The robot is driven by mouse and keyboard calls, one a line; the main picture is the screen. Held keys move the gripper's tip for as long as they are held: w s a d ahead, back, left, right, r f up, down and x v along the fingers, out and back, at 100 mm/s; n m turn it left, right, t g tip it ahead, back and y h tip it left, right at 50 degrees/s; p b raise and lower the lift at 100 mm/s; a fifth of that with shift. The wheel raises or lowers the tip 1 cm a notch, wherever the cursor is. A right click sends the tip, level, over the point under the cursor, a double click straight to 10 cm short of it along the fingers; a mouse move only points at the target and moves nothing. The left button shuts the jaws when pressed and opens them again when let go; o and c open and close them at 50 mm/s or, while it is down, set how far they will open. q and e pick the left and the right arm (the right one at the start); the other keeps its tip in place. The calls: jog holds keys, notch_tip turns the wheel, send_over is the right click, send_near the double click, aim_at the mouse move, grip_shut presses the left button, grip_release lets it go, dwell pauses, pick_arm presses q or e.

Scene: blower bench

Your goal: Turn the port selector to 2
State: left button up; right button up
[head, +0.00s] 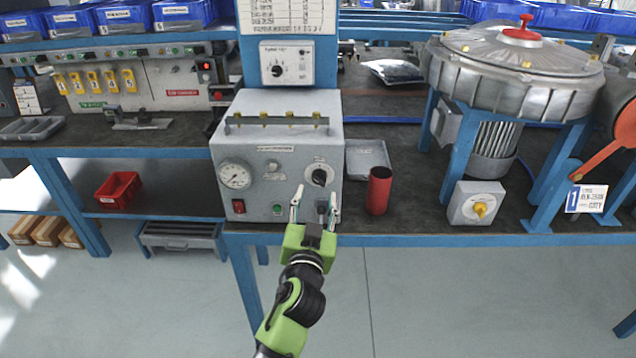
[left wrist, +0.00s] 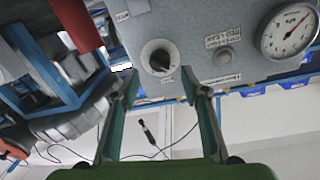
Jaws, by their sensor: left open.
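The port selector is a black rotary knob (head: 319,176) with a pale dial ring, on the front face of a grey bench unit (head: 265,165). In the left wrist view the knob (left wrist: 160,58) shows just beyond the fingertips; that view looks rolled over. Its dial numbers are too small to read. My left gripper (head: 315,205) is open and empty, in front of the unit's lower right front, fingers pointing at the knob. In the left wrist view the fingers (left wrist: 158,88) stand apart on either side of the knob, not touching it. My right gripper is not in view.
A round gauge (head: 235,176), a red button (head: 239,206) and a green button (head: 278,209) share the unit's front. A red cylinder (head: 379,190) stands close right of the unit. A yellow-knobbed switch box (head: 477,203) and a large blower (head: 515,75) stand farther right.

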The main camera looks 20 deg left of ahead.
aim_at(318, 183)
pick_arm(q)
jog(key=x, duration=0.5)
jog(key=shift+w, duration=0.2)
jog(key=c, duration=1.1)
